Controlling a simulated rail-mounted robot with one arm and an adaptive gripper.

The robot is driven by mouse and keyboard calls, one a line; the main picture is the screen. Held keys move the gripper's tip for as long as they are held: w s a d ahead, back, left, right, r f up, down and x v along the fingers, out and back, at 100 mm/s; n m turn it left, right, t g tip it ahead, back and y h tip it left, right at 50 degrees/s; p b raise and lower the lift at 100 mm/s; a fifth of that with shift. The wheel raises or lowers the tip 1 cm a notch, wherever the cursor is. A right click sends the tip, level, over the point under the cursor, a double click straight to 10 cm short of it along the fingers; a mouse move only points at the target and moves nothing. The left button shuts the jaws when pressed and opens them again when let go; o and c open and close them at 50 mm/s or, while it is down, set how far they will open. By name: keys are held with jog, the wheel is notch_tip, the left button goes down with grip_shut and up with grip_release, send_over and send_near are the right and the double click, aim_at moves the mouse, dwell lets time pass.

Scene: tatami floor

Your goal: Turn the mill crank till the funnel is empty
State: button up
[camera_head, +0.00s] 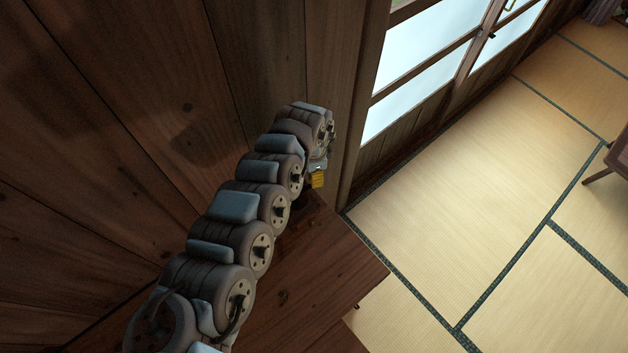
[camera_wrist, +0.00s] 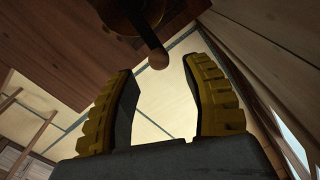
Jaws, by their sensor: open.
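The mill's crank (camera_wrist: 143,28) shows at the top of the wrist view as a dark bar running down to a round brown knob (camera_wrist: 158,60). Part of the mill body (camera_wrist: 118,14), dark with a brassy sheen, is cut off by the top edge. My gripper (camera_wrist: 157,70) is open, its two yellow ridged fingers apart and nothing held between them. The knob appears near the gap between the fingertips; I cannot tell its depth. In the head view, a yellow finger of my gripper (camera_head: 318,179) shows beyond my arm. The mill is largely hidden there, and the funnel cannot be made out.
A wooden tabletop (camera_head: 325,275) lies under my arm, against a plank wall (camera_head: 130,90). A window (camera_head: 425,75) stands beyond. Open tatami floor (camera_head: 470,190) spreads to the right, with a piece of wooden furniture (camera_head: 612,165) at the far right edge.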

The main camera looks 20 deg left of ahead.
jog(key=shift+f, duration=2.4)
grip_shut()
